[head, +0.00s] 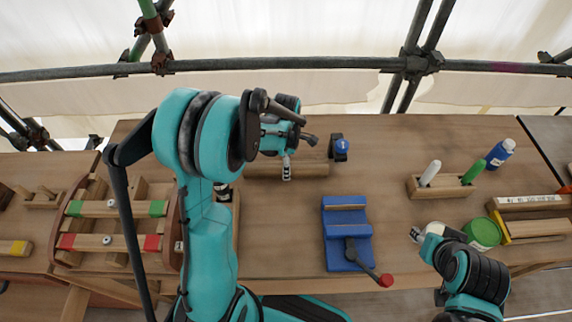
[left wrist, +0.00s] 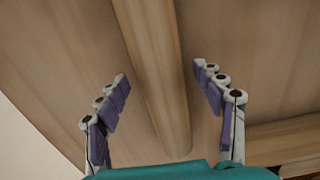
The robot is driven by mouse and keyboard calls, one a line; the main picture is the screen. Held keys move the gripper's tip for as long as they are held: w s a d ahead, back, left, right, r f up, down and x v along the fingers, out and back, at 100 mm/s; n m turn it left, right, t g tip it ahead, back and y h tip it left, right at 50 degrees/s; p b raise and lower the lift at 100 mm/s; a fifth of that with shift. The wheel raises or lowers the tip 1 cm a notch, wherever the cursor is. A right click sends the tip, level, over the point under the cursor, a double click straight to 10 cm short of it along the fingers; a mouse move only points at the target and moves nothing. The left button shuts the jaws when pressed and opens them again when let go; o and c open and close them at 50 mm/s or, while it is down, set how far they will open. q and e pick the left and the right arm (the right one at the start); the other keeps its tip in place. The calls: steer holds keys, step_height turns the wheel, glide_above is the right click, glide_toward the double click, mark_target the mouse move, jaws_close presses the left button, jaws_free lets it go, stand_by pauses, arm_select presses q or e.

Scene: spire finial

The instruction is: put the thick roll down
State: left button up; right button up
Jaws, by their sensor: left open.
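A thick round wooden roll (left wrist: 158,75) lies lengthwise on a wooden surface in the left wrist view. My left gripper (left wrist: 165,90) is open, with its purple-padded fingers apart on either side of the roll and a gap showing on both sides. In the head view my left gripper (head: 287,172) is at the back of the bench, over a long wooden piece (head: 310,169); my arm hides much of that spot. My right gripper (head: 420,234) is at the lower right, beside a green round container (head: 484,233); its fingers are too small to read.
A blue vise-like block (head: 346,225) with a red-tipped handle stands mid-bench. A wooden holder (head: 447,187) with white and green markers and a blue bottle (head: 499,154) are at right. A wooden rack (head: 115,208) with green and red ends is at left. The bench between vise and holder is clear.

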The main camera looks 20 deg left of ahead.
arm_select(q)
step_height(320, 180, up, 11)
steer(key=p, duration=0.3)
steer(key=s+d+r+m+t, duration=0.3)
steer(key=s+m, duration=0.4)
steer(key=m, duration=0.4)
steer(key=s+d+r+m+t, duration=0.3)
steer(key=s+m, duration=0.5)
steer(key=m, duration=0.4)
steer(key=shift+d+r+t, duration=0.3)
steer(key=shift+r+t, duration=0.3)
steer(key=shift+r, duration=0.25)
steer(key=shift+s+f, duration=0.1)
steer(key=shift+f+b, duration=0.35)
steer(key=shift+f, duration=0.05)
steer(key=shift+o, duration=0.5)
